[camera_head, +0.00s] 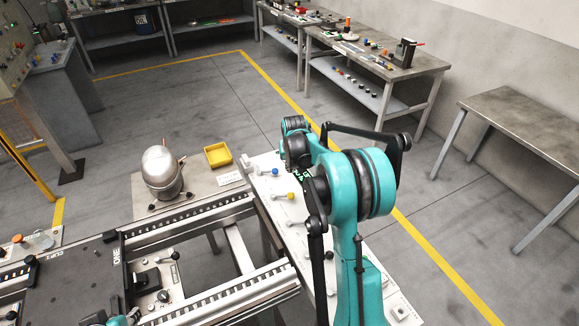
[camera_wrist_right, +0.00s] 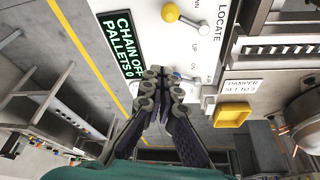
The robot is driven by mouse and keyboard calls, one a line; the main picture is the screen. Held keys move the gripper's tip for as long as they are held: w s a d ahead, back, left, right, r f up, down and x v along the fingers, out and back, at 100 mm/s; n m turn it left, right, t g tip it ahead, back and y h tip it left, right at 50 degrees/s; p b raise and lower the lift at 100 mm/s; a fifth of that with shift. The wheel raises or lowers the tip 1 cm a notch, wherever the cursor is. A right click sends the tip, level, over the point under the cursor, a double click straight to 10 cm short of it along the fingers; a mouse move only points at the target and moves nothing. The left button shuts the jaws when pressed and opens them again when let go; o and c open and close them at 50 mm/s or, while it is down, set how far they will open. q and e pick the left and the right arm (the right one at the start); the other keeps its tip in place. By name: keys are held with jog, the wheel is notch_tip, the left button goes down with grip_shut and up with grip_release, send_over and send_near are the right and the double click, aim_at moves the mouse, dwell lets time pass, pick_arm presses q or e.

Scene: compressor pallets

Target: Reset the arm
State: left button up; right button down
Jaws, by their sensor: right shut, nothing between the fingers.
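My right arm (camera_head: 366,190), teal and black, reaches over a white control panel (camera_head: 265,165) in the head view. My right gripper (camera_wrist_right: 155,82) has its dark fingers together and empty in the wrist view, in front of the panel beside the green-lettered sign (camera_wrist_right: 121,45). In the head view the arm largely hides it. A yellow-knobbed lever (camera_wrist_right: 170,12) and a blue-knobbed lever (camera_wrist_right: 177,75) are on the panel; the blue knob appears close to the fingertips, contact unclear. The yellow knob (camera_head: 290,196) and blue knob (camera_head: 275,171) also show in the head view.
A conveyor frame (camera_head: 190,232) runs left of the panel. A silver compressor (camera_head: 161,170) and a yellow tray (camera_head: 217,155) stand beyond it. Workbenches (camera_head: 380,62) line the back; a bare table (camera_head: 530,120) is at right. Floor between is open.

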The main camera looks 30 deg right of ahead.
jog(key=shift+s+a+r, duration=0.1)
jog(key=s+a+r+n+t, duration=0.2)
jog(key=s+a+r, duration=0.9)
jog(key=s+a, duration=0.1)
jog(key=s+a+f+n, duration=0.1)
jog(key=s+a, duration=0.2)
jog(key=s, duration=0.3)
jog(key=s+a+f+t+y, duration=0.1)
jog(key=s+a, duration=0.2)
jog(key=s, duration=0.3)
jog(key=s+a+f+n, duration=0.1)
jog(key=s+a, duration=0.2)
jog(key=s, duration=0.4)
jog(key=shift+a+n+y, duration=0.25)
jog(key=shift+n+y, duration=0.05)
